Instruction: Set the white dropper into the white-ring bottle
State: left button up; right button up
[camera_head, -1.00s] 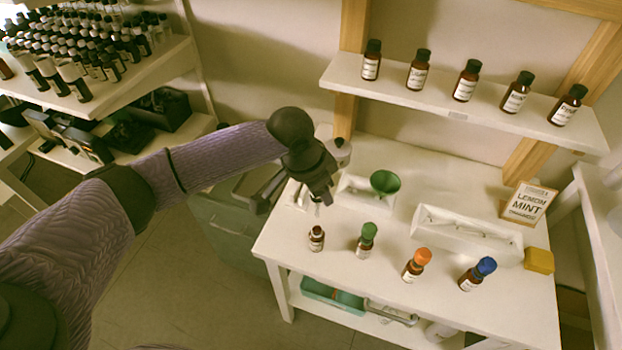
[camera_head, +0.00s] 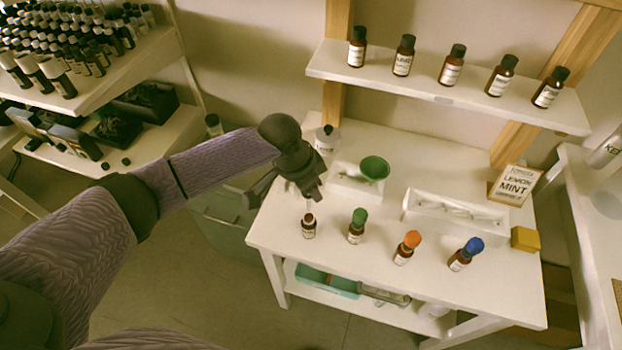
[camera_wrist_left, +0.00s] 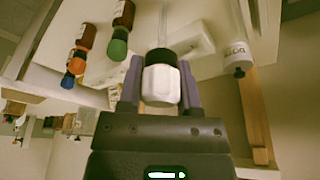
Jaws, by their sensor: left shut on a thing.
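My left gripper (camera_head: 312,193) is shut on the white dropper, whose white cap (camera_wrist_left: 161,84) sits between the fingers in the left wrist view. Its clear glass tube points away from the gripper. In the head view the gripper is above the white-ring bottle (camera_head: 309,229), a small brown bottle with a pale label at the left of the table's front row. The gap between dropper and bottle is small; I cannot tell whether the tube's tip is inside the neck. I cannot make out this bottle in the wrist view. My right gripper is not in view.
Bottles with green (camera_head: 357,227), orange (camera_head: 406,248) and blue (camera_head: 465,254) tops stand to the right. Behind are a green funnel (camera_head: 374,169), a white tray (camera_head: 453,225), a white jar (camera_head: 327,139) and a lemon mint sign (camera_head: 513,186). A yellow block (camera_head: 525,239) sits right.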

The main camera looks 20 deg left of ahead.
aim_at(309, 208)
pick_arm(q)
jog(key=shift+f, duration=0.7)
jog(key=shift+f, duration=0.1)
jog(key=shift+f, duration=0.1)
jog(key=shift+f+b, duration=1.4)
jog(key=shift+f, duration=0.8)
jog(key=shift+f+b, duration=0.95)
jog(key=shift+f, duration=0.55)
